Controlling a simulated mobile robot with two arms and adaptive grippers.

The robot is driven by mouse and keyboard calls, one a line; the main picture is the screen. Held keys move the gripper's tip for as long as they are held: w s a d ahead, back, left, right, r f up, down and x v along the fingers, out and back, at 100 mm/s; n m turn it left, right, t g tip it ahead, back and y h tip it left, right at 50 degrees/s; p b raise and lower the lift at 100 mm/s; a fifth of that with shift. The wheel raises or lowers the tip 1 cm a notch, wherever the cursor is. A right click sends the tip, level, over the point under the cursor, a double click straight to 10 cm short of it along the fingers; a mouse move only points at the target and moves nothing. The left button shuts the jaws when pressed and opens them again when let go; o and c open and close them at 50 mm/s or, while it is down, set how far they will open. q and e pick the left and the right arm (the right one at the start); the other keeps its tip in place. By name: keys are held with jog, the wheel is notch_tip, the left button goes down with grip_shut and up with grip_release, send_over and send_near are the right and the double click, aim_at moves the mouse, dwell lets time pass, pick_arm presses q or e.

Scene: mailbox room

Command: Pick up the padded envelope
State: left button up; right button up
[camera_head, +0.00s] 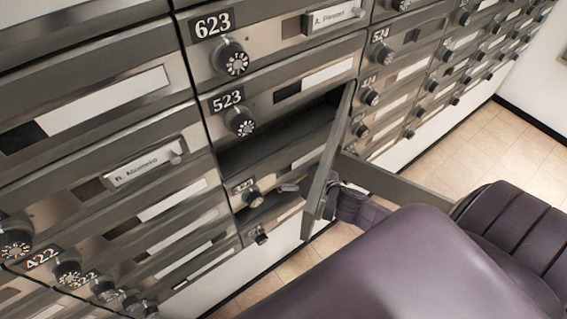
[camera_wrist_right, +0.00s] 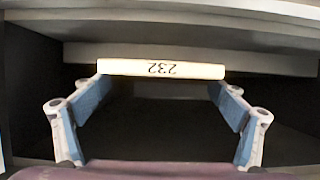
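A pale, flat thing with printed digits that look upside down (camera_wrist_right: 161,69) lies inside a dark mailbox compartment in the right wrist view. It shows edge-on and may be the padded envelope; I cannot tell for sure. My right gripper (camera_wrist_right: 161,95) is open, its blue-padded fingers spread to either side of the pale thing's ends. I cannot tell whether the fingertips touch it. In the head view the open mailbox door (camera_head: 329,155) mostly hides my right gripper, and no envelope can be made out there. My left gripper is not in view.
A wall of grey metal mailboxes with round dial locks fills the left and middle. Tiled floor (camera_head: 490,150) is clear at the right.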

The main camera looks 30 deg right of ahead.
jog(key=c, duration=1)
jog(key=shift+o, duration=0.2)
